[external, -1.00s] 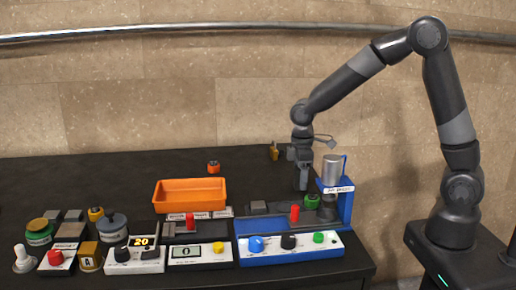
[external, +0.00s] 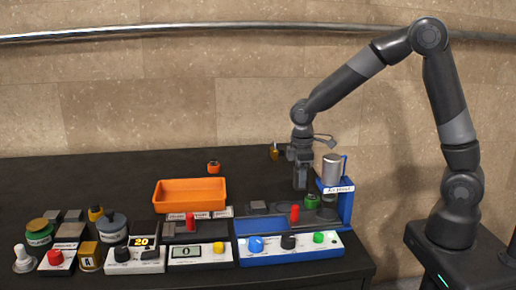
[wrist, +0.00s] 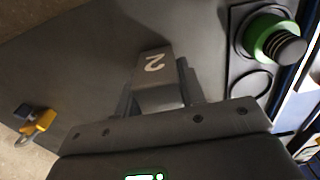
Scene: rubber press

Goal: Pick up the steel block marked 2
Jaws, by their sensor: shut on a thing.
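The steel block marked 2 (wrist: 154,64) is grey with a white 2 on its face. In the wrist view it sits between the two fingers of my gripper (wrist: 160,98), which is shut on it. In the external view my gripper (external: 300,184) points down over the dark table, behind and left of the blue press. The block is hard to make out there, and I cannot tell whether it is clear of the table.
The blue press (external: 346,205) with its grey cylinder stands close on the right. A green knobbed part (external: 312,201) is just in front of my gripper. An orange tray (external: 190,195) lies left. A brass padlock (external: 274,152) is behind. The back left table is clear.

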